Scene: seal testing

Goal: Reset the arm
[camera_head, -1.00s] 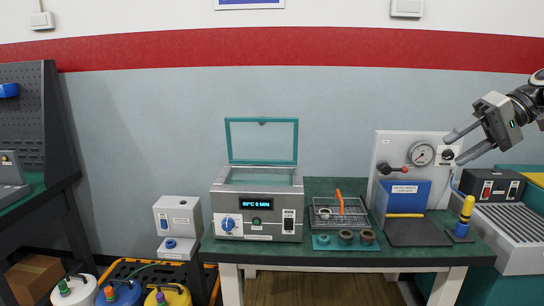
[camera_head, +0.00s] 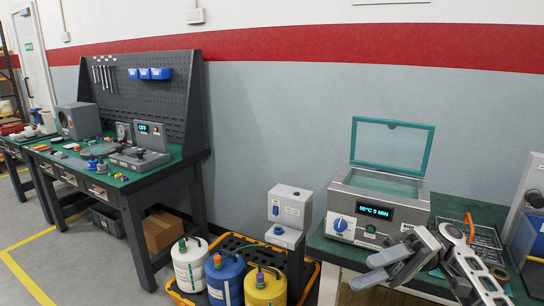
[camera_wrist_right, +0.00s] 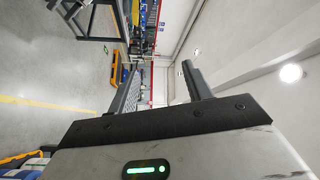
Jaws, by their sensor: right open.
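My right gripper (camera_head: 364,271) is at the lower right of the head view, in front of the green-topped bench (camera_head: 318,240). It is open, with its two grey fingers apart and pointing left. Nothing is between the fingers. The right wrist view also shows the open gripper (camera_wrist_right: 157,75), with floor and walls beyond it. It partly covers the front of the bench and the lower right of the bath (camera_head: 378,205). My left gripper is not in view.
The bath has a raised clear lid (camera_head: 392,144). A wire rack (camera_head: 478,238) sits to its right.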

